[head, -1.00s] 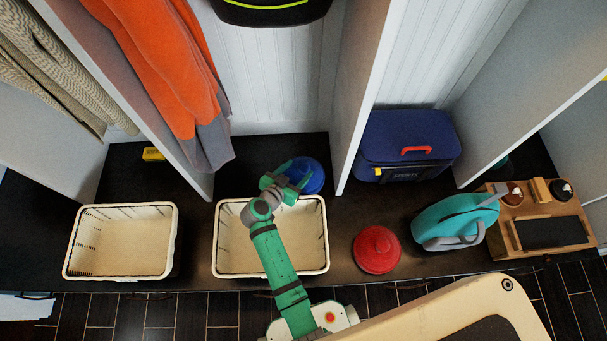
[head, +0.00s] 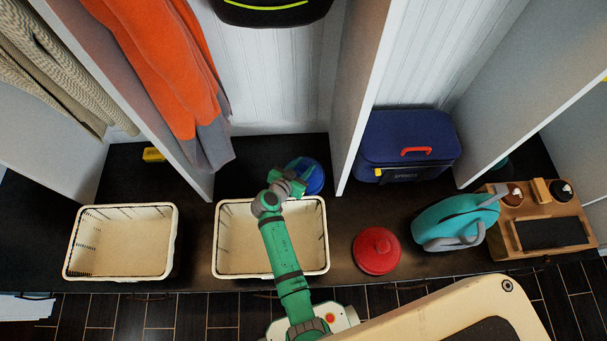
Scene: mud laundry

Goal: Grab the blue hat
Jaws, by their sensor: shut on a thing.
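The blue hat (head: 314,181) is a round blue shape on the dark bench, behind the middle white basket and left of a white divider. My gripper (head: 292,182), on the green arm, reaches over the basket to the hat's left side. Its fingers are small here and partly cover the hat, and it is shut on the hat at that side. The hat appears to rest on the bench; any gap under it cannot be seen.
The middle white basket (head: 225,262) lies under my arm, and another white basket (head: 75,262) stands left. A white divider (head: 360,95) and orange hanging cloth (head: 170,70) flank the hat's bay.

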